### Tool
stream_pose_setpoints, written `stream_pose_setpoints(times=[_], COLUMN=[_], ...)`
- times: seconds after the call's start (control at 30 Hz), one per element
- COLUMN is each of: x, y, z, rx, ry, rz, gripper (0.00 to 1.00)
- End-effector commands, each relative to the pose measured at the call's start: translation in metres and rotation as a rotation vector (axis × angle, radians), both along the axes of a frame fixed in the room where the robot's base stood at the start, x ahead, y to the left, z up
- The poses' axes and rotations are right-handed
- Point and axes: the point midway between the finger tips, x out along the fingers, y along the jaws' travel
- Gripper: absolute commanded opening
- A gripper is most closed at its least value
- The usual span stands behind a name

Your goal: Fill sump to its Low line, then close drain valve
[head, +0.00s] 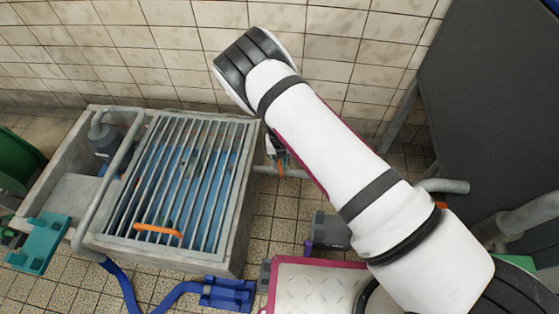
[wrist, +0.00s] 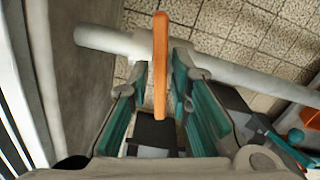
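The sump (head: 246,200) is a grey concrete box under a barred grate (head: 195,128) with an orange handle (head: 158,231). Blue shows beneath the bars; I cannot make out a Low line or the level. A grey pipe (head: 290,173) leaves the sump's right side; it also crosses the wrist view (wrist: 235,72). The drain valve's orange lever (wrist: 160,60) stands upright in the wrist view, in front of the pipe. My gripper (wrist: 160,84) is open, its teal-padded fingers on either side of the lever, with gaps visible. In the head view my arm mostly hides the gripper.
A blue hose (head: 122,285) runs along the floor to a blue fitting (head: 228,294). A teal part (head: 40,243) sits at the sump's left. A large dark cabinet (head: 490,100) stands at the right. A tiled wall (head: 120,50) closes the back.

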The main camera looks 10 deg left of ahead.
Motion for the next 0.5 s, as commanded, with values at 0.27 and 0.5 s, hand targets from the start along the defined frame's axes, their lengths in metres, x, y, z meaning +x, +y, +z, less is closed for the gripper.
stream_pose_setpoints(times=[0.27, 0.5], x=[0.0, 0.001], y=[0.0, 0.001], z=[0.0, 0.018], rx=[0.0, 0.0], ry=[0.0, -0.002], rz=[-0.001, -0.001], gripper=[0.3, 0.3])
